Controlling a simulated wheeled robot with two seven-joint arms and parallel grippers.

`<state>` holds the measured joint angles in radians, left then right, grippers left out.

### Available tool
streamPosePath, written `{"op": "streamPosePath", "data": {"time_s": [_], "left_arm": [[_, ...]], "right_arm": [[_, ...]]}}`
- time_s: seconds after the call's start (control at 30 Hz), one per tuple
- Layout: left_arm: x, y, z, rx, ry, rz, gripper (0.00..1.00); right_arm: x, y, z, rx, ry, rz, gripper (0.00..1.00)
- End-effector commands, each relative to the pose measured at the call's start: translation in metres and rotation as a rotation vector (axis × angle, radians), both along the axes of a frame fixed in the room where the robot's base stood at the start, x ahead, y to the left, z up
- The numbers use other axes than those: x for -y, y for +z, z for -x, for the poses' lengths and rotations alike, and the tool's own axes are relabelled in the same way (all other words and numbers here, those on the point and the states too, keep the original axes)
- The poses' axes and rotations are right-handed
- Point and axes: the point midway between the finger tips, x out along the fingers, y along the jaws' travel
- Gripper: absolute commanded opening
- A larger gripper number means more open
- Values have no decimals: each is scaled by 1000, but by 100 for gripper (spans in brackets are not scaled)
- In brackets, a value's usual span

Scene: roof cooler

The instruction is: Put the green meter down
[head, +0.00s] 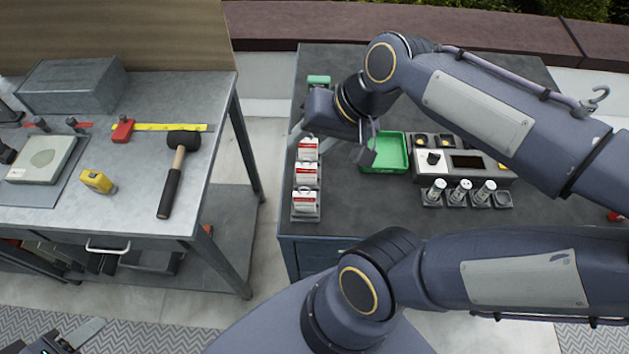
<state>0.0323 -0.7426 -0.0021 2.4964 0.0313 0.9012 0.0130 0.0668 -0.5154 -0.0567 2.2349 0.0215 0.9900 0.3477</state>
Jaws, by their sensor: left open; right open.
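A small green item (318,80), which may be the green meter, is at the far left corner of the dark workbench (530,225). It is partly hidden behind my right gripper, and I cannot make out a display on it. My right gripper (331,146) is open above the bench's left side, just on the near side of the green item. Its jaws appear empty. My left gripper (77,336) is open at the bottom left edge of the view, low and far from the bench, mostly cut off.
White-and-red units (306,174) stand in a row below my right gripper. A green tray (386,166), a grey instrument (465,160) and metal cylinders (460,192) are to its right. A left table holds a mallet (176,175) and a yellow tape measure (97,181).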

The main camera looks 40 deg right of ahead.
Motion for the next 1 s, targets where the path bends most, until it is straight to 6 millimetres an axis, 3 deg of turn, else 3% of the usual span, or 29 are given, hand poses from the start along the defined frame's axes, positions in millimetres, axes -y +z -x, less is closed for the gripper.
{"op": "streamPosePath", "data": {"time_s": [0.03,0.1,0.23,1.0], "left_arm": [[0,0,0,0,0,0,46],[0,0,0,0,0,0,46],[0,0,0,0,0,0,46],[0,0,0,0,0,0,46]], "right_arm": [[-13,-9,18,53,90,42,47],[-25,-22,34,111,199,96,47],[-37,-36,50,170,312,158,47],[-40,-40,52,180,337,171,47]]}}
